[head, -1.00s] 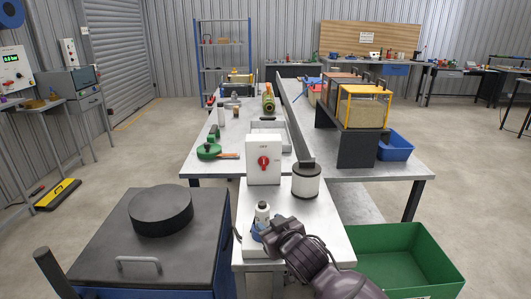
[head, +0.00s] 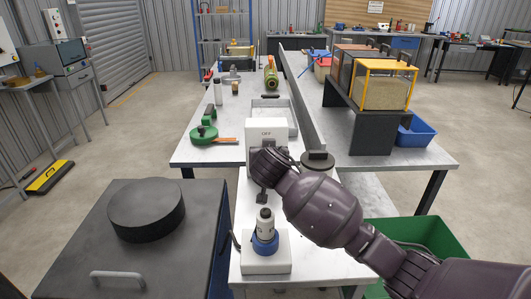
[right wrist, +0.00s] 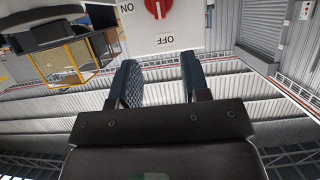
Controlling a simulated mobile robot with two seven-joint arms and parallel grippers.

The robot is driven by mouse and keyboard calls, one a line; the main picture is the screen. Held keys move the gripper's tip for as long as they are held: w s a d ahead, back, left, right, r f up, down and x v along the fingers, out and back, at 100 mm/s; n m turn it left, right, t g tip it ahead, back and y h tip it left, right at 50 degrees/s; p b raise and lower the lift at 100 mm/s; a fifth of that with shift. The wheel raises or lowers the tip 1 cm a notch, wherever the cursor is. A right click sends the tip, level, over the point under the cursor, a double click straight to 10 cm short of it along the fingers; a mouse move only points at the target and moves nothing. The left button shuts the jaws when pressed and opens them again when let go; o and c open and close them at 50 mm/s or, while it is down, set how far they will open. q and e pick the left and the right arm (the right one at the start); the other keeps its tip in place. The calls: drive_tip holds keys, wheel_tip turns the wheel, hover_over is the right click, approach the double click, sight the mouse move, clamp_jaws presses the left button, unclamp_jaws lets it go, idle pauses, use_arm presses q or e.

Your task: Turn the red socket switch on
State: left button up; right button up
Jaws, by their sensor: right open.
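The switch is a red knob (right wrist: 156,8) on a white box (head: 265,129). In the right wrist view, which is upside down, the knob's white mark lines up with the printed OFF, and ON shows at its left. My right gripper (right wrist: 158,68) is open and empty, its two blue fingers pointing at the box face near the OFF side, apart from the knob. In the head view my right gripper (head: 265,168) covers the knob. My left gripper is in neither view.
A white base with a blue-collared plug (head: 265,236) stands in front of the box. A dark-lidded canister (head: 317,160) stands right of it, partly behind my arm. A green bin (head: 430,236) is at the lower right, a dark cabinet (head: 95,245) at the left.

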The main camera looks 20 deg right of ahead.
use_arm(q)
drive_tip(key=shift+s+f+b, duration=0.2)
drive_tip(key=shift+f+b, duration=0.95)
drive_tip(key=shift+b, duration=0.15)
use_arm(e)
drive_tip(key=f+x, duration=0.1)
drive_tip(key=x, duration=0.9)
drive_tip(key=shift+f, duration=0.2)
clamp_jaws()
